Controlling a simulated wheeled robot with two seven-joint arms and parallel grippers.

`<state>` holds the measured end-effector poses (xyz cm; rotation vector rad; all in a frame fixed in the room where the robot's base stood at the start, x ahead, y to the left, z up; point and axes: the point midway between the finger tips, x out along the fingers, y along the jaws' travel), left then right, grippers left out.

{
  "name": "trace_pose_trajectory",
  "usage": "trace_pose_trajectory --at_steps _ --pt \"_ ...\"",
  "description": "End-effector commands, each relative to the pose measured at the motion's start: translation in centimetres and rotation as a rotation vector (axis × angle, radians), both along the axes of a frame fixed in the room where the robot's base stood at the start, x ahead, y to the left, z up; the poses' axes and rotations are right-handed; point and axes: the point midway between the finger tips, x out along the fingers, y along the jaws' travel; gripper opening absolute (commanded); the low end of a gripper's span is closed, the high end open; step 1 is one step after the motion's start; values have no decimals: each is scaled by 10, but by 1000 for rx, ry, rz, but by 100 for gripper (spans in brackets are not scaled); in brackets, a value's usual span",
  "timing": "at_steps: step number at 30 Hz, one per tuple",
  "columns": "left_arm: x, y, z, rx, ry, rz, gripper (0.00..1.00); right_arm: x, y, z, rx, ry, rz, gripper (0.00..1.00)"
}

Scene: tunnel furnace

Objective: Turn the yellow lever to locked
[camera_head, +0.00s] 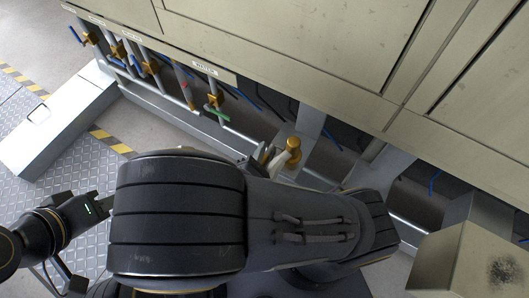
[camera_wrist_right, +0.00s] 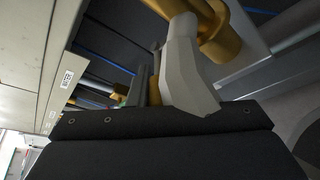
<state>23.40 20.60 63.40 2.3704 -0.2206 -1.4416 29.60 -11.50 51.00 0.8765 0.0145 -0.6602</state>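A yellow-gold fitting (camera_head: 291,151) stands out below the long cabinet, near the middle of the head view. In the right wrist view a gold fitting (camera_wrist_right: 218,32) is large at the top, beside the pale finger. My right gripper (camera_head: 263,156) is just left of the fitting, partly hidden by my arm. In the wrist view its fingers (camera_wrist_right: 160,80) stand a little apart, with a small gold piece (camera_wrist_right: 154,92) between them. I cannot tell if they clamp it. My left gripper (camera_head: 92,207) is at lower left, its fingertips hidden behind my right arm.
A row of labelled pipes with gold valves and blue levers (camera_head: 147,66) runs along the cabinet (camera_head: 290,45). A green handle (camera_head: 217,115) is further left. A pale box (camera_head: 60,122) lies at left; a metal box (camera_head: 465,260) stands at lower right.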

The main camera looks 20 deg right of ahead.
Motion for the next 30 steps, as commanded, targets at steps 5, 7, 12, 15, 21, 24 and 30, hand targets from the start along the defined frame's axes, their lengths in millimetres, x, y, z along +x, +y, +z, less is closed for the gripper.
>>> trace_pose_trajectory --at_steps 5,7,12,15,21,24,30 --pt "0 0 0 0 0 0 36 0 0 0 0 1 -1 38" --pt "0 0 0 0 0 0 36 0 0 0 -1 0 -1 38" --pt "0 0 0 0 0 0 36 0 0 0 -1 -1 0 38" --pt "0 0 3 0 0 0 36 -4 4 3 0 -2 3 38" --pt "0 0 17 0 0 0 36 -30 21 14 1 -1 5 38" --pt "0 0 22 0 0 0 36 -44 30 17 1 0 5 38" --pt "0 0 27 0 0 0 36 -61 40 21 -1 -1 2 38"
